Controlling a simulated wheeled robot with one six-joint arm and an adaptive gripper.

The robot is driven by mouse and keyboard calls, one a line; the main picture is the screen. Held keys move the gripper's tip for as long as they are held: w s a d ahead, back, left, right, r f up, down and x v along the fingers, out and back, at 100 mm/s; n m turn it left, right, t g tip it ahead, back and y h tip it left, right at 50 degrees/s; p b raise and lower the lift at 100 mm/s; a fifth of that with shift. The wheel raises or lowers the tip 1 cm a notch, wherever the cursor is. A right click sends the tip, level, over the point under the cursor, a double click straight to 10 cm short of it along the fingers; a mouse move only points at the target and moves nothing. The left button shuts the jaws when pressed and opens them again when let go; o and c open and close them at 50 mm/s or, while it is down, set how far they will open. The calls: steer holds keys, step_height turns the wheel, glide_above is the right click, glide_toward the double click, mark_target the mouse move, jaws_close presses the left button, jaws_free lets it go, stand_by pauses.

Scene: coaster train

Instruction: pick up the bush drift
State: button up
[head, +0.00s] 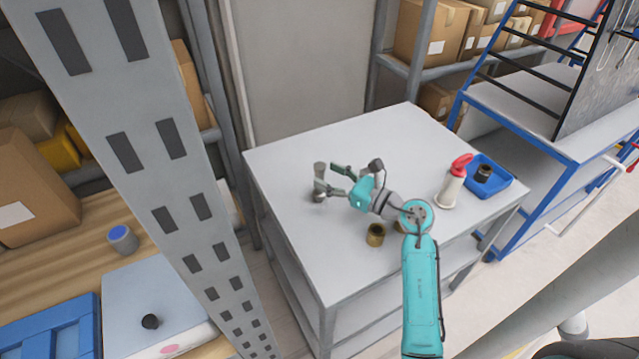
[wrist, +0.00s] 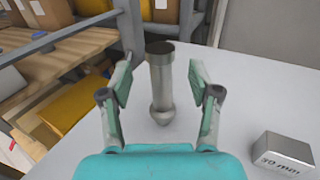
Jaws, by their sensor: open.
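The bush drift looks to be the grey metal stepped pin (head: 320,178) standing upright on the light grey table (head: 290,150). It also shows in the wrist view (wrist: 160,82), with a dark top and a wider collar low down. My gripper (head: 333,181) is open and comes at the pin from the right in the head view. In the wrist view the pin stands in line with the gap between the two fingers (wrist: 161,78), with space on both sides. I cannot tell how far it reaches between the fingertips.
A metal block marked 30 mm (wrist: 285,152) lies right of the gripper in the wrist view. A brass-coloured bush (head: 376,235) stands near the front edge. The table's back is clear.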

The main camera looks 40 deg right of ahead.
mark_target(319, 171)
steer(key=w, duration=0.3)
steer(key=shift+w+a, duration=0.15)
steer(key=shift+a, duration=0.15)
jaws_close()
steer(key=shift+r, duration=0.1)
step_height(319, 171, up, 10)
steer(key=shift+f, duration=0.25)
steer(key=shift+r, duration=0.2)
